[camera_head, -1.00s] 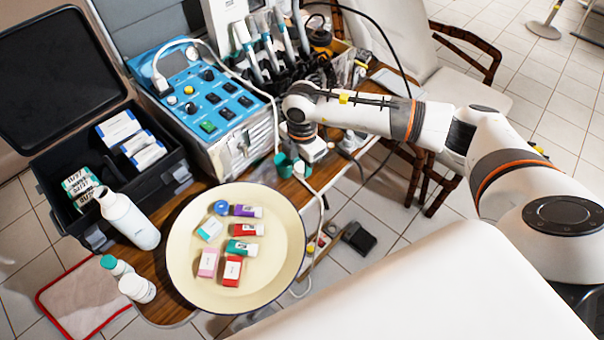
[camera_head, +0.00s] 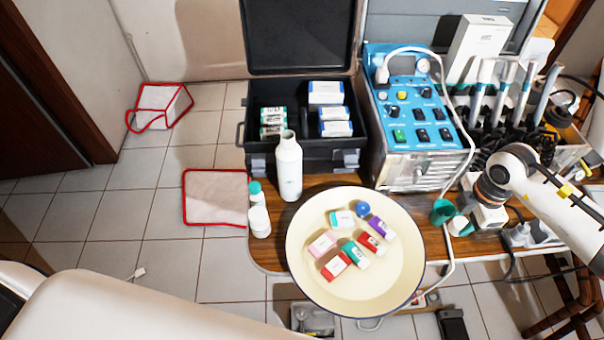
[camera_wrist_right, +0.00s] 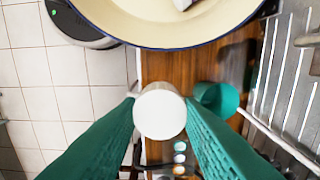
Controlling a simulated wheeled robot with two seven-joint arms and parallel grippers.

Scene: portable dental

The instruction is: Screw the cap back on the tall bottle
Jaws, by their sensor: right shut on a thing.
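The tall bottle (camera_head: 289,172) is white and stands upright on the wooden table, left of the round basin in the head view. Its narrow neck is bare, with no cap on it. My right gripper (camera_head: 460,227) is low over the right part of the table, beside a green cup (camera_head: 442,211). In the right wrist view its green fingers (camera_wrist_right: 160,116) are shut on a round white cap (camera_wrist_right: 160,114). The cup (camera_wrist_right: 217,99) is close to the right of the cap there. I cannot tell whether the cap touches the table. My left gripper is out of view.
The cream basin (camera_head: 300,262) holds several small boxes and a blue round piece. A black case (camera_head: 350,154) and a blue control unit (camera_head: 380,152) stand behind. A white cable crosses near my gripper.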

